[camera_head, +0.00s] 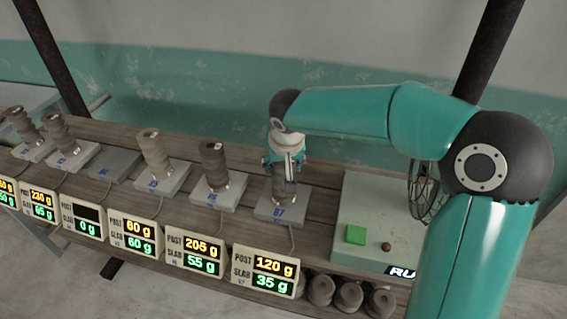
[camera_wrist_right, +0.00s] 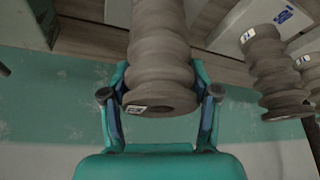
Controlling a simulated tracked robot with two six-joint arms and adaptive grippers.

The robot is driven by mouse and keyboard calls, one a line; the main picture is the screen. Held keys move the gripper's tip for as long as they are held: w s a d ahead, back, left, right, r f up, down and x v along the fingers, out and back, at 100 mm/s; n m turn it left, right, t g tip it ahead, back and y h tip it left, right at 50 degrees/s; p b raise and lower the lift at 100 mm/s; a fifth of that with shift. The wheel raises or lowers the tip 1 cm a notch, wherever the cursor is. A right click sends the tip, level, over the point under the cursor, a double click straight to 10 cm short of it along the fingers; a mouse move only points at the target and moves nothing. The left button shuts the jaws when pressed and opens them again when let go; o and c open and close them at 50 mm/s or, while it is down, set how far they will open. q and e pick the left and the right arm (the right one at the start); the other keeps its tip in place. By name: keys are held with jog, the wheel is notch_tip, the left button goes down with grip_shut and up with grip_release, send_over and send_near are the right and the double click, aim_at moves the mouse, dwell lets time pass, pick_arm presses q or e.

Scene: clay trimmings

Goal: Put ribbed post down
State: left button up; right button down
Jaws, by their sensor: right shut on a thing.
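A grey-brown ribbed post (camera_head: 279,190) stands roughly upright at the rightmost slab (camera_head: 265,209) in the head view. My right gripper (camera_head: 284,170) reaches down over it and is shut on its upper part. In the right wrist view the ribbed post (camera_wrist_right: 160,55) sits between the two fingers of my right gripper (camera_wrist_right: 160,96), with a small white label near its end. I cannot tell whether the post's foot bears on the slab. The display (camera_head: 265,270) in front reads post 120 g, slab 35 g. My left gripper is not in view.
Other ribbed posts (camera_head: 214,164) stand on slabs to the left; one slab (camera_head: 113,163) is bare and its display (camera_head: 84,218) shows 0 g. A pale box (camera_head: 375,215) with a green button (camera_head: 356,234) stands right.

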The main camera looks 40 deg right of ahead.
jog(key=shift+c, duration=1.4)
grip_release()
jog(key=v, duration=1.2)
